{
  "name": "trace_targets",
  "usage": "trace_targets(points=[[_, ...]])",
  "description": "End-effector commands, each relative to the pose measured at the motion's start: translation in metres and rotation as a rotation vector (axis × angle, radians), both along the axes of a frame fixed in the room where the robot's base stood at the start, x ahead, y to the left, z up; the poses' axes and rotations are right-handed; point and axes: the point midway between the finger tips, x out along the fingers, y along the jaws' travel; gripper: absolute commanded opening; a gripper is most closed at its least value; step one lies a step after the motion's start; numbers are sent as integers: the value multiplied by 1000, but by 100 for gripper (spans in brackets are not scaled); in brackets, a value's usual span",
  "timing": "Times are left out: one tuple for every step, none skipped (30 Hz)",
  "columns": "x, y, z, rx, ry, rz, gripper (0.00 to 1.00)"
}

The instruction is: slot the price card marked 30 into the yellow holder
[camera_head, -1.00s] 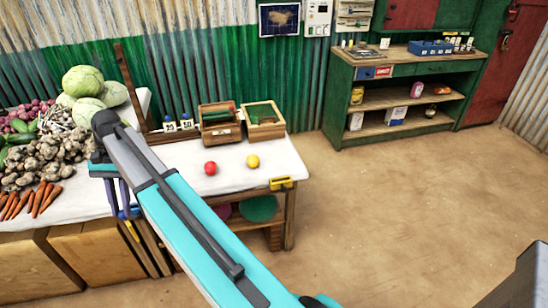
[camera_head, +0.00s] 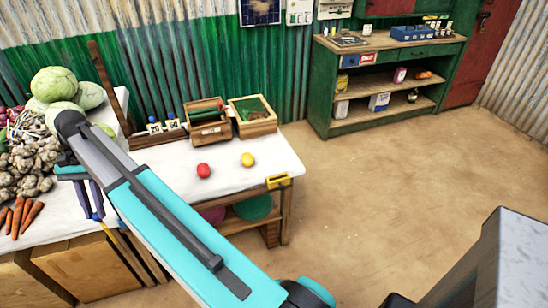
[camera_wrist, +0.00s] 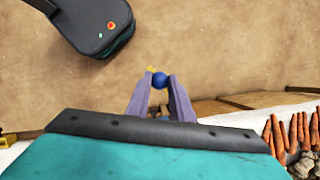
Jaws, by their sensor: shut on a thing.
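My gripper (camera_head: 96,212) hangs in front of the white-topped table's front edge, at the left. It is shut on a blue knob (camera_wrist: 159,80), which shows between the fingertips in the wrist view. The card under the knob is mostly hidden and its number cannot be read. The yellow holder (camera_head: 278,181) is fixed on the table's front edge near its right corner, well to the right of my gripper. Part of it seems to show at the left edge of the wrist view (camera_wrist: 5,142). Two other blue-knobbed cards (camera_head: 162,125) stand at the back of the table.
A red ball (camera_head: 203,171) and a yellow ball (camera_head: 247,160) lie on the white tabletop (camera_head: 225,185). Two wooden boxes (camera_head: 211,132) stand behind them. Vegetables (camera_head: 30,150) cover the left. Open floor (camera_head: 380,190) lies right of the table, before a green shelf unit (camera_head: 318,85).

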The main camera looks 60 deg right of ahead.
Motion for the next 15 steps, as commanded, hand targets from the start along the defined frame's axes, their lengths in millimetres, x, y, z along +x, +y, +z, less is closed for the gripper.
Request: trace_targets(points=[[0,-2,0,0,0,-2,0],[0,-2,0,0,0,-3,0],[0,-4,0,0,0,-6,0],[0,-5,0,0,0,-9,0],[0,-7,0,0,0,-13,0],[1,-9,-1,-2,0,-21,0],[1,-12,-1,-2,0,-29,0],[1,-15,-1,-2,-1,-38,0],[2,-20,-2,-3,-2,-54,0],[2,-25,-3,-4,-2,-68,0],[3,-30,-3,-5,-2,-84,0],[3,-38,-4,-6,-2,-110,0],[4,-44,-5,-8,-2,-130,0],[4,-52,-7,-9,-4,-153,0],[5,-62,-8,-11,-5,-186,0]])
